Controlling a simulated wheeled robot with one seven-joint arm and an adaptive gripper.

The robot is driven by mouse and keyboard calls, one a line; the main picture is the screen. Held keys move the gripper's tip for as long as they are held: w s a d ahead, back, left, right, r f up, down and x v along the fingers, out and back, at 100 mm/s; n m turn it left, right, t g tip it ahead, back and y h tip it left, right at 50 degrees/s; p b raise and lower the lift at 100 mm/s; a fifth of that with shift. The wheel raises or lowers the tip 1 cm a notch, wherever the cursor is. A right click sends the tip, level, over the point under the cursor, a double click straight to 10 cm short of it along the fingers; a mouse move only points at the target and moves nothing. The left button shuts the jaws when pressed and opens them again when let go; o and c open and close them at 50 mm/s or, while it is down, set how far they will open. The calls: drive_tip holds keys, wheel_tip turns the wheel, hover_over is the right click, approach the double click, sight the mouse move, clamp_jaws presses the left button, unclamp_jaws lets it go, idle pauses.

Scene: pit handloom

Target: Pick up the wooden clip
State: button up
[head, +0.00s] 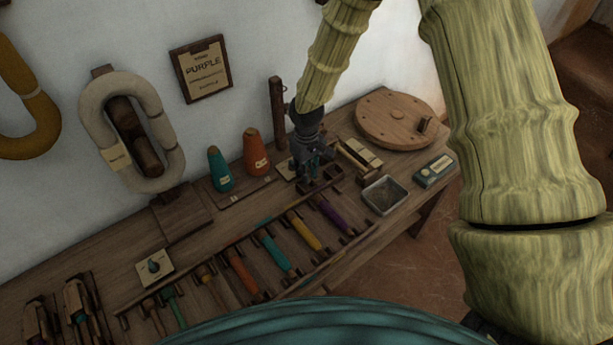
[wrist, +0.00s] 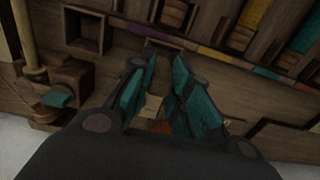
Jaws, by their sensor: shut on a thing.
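An orange cone (head: 255,152) and a teal cone (head: 219,169) stand left of my gripper. A rack of coloured spools (head: 272,252) runs along the front.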

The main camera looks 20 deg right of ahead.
drive_tip(key=s+d+r+b, duration=0.1)
drive_tip(key=s, duration=0.7)
drive_tip(key=s+d+r+b, duration=0.1)
drive_tip(key=s+d, duration=0.1)
drive_tip(key=s, duration=0.5)
drive_tip(key=shift+s+d, duration=0.25)
drive_tip(key=shift+s, duration=0.1)
